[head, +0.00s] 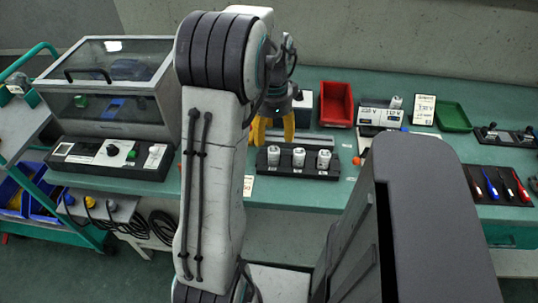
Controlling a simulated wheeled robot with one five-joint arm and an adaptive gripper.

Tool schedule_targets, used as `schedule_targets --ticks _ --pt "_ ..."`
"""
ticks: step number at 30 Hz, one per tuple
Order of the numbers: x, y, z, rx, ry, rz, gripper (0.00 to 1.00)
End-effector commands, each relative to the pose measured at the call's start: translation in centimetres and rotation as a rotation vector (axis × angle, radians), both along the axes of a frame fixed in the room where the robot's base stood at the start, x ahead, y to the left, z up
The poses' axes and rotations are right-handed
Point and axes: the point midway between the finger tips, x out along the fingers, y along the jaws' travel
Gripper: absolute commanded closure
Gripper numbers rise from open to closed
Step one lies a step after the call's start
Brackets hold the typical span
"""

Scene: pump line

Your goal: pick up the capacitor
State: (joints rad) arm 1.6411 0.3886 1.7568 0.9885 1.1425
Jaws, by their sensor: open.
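Three white cylinders that look like capacitors stand upright in a black rack (299,173) near the front edge of the bench. They are the left one (273,157), the middle one (298,158) and the right one (323,160). My gripper (273,132) has yellow fingers that point down and stand apart, with nothing seen between them. It appears above and behind the left and middle cylinders in the picture. My arm covers the area just left of the rack. The exact height of the fingers is hard to tell.
A red bin (336,104) and a green tray (453,117) stand at the back. A white-and-grey device (381,115) is right of the bin. Screwdrivers lie on a dark mat (497,186) at right. A clear-lidded test box (108,88) stands at left.

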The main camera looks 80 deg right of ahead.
Motion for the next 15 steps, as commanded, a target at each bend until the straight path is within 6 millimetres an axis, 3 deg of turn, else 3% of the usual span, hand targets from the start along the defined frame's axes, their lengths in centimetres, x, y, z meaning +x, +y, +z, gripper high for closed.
schedule_targets --ticks 15 --pt "0.01 0.22 -0.43 0.009 -0.002 -0.283 0.39"
